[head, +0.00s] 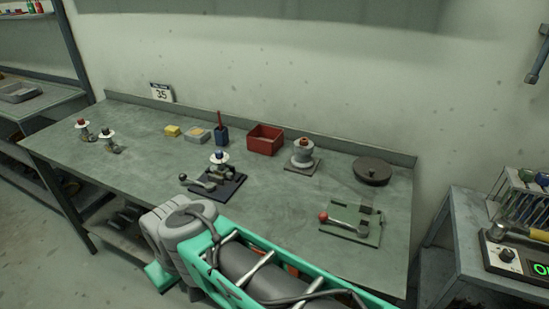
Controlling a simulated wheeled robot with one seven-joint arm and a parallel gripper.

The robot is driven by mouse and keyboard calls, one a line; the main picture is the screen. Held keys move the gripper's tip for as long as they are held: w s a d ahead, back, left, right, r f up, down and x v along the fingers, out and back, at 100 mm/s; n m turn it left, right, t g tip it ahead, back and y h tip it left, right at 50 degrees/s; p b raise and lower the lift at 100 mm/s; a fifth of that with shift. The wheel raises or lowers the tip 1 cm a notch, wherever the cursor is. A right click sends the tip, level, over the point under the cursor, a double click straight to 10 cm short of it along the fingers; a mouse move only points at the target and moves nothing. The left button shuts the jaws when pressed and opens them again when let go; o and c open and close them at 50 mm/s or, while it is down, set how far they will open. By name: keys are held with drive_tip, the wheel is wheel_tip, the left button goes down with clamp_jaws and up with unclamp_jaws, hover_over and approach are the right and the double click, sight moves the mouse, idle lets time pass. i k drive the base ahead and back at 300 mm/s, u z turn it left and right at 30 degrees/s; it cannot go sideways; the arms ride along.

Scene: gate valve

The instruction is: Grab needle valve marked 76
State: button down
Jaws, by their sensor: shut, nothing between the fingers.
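Two small valves with white discs stand on the left of the bench, one with a red top (82,124) and one with a blue top (107,134). A third valve with a white disc and a blue top (219,158) sits on a dark fixture with a lever (225,184) at mid-bench. Any marks on the discs are too small to read, so I cannot tell which is 76. My teal and grey arm reaches over the front of the bench. My gripper's fingers do not show.
On the bench (130,185) are a yellow block (172,131), a red bin (265,138), a grey flanged part (302,154), a dark round lid (372,171) and a red-knobbed lever plate (350,226). The bench's left-centre is clear.

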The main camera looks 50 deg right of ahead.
sight(221, 170)
drive_tip(key=z, duration=0.7)
drive_tip(key=k, duration=0.7)
drive_tip(key=u, duration=1.45)
drive_tip(key=i, duration=0.9)
drive_tip(key=z, duration=0.8)
drive_tip(key=i, duration=0.7)
drive_tip(key=z, duration=0.6)
